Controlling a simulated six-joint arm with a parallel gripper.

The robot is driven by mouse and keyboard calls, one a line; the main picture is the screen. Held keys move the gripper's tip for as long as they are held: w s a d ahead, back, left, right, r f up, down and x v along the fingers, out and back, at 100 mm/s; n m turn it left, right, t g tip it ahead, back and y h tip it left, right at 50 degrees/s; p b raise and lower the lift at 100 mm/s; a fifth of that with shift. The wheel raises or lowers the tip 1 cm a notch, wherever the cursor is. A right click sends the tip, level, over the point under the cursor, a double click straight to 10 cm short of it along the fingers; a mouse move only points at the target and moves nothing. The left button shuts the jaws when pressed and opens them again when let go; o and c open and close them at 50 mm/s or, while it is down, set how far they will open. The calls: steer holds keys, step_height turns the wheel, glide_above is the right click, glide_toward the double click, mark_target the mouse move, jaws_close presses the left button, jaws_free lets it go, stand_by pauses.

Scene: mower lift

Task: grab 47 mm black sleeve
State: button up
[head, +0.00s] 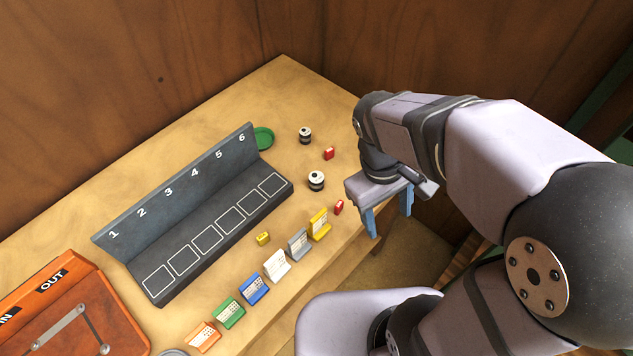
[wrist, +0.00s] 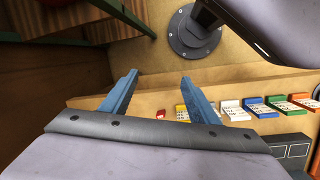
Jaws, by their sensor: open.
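Two short black cylinders with white tops stand upright at the right part of the table: one farther back (head: 305,135) and a slightly larger-looking one nearer (head: 316,181). Either may be the black sleeve; I cannot read a size on them. My gripper (head: 389,223) is open and empty, its blue fingers pointing down past the table's right edge, to the right of both cylinders and apart from them. The wrist view shows the open fingers (wrist: 160,76) with nothing between them; neither cylinder is seen there.
A grey numbered rack (head: 205,225) stands mid-table, with a green dish (head: 263,138) behind its right end. Small red blocks (head: 329,153) lie near the cylinders. A row of coloured cards (head: 276,265) lines the front edge. An orange-brown box (head: 75,315) stands left.

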steer(key=w+a+n+t+h+b, duration=0.35)
steer(key=w+a+n+h, duration=0.25)
steer(key=w+n, duration=0.5)
steer(key=w+a+n+t+b, duration=0.1)
steer(key=w+a+n+t, duration=0.2)
steer(key=a+n+t, duration=0.65)
steer(key=n+g, duration=0.2)
glide_toward(314, 180)
steer(key=shift+s+a+r, duration=0.15)
steer(key=shift+a+r, duration=0.1)
steer(key=shift+r, duration=0.3)
steer(key=shift+f, duration=0.35)
steer(key=p+x, duration=0.2)
steer(key=x, duration=0.4)
steer(key=shift+d+r+p, duration=0.1)
steer(key=shift+r+p, duration=0.1)
steer(key=shift+p, duration=0.2)
steer(key=shift+f+p+x, duration=0.2)
steer(key=shift+p+x, duration=1.45)
steer(key=shift+x, duration=1.4)
steer(key=shift+s, duration=0.1)
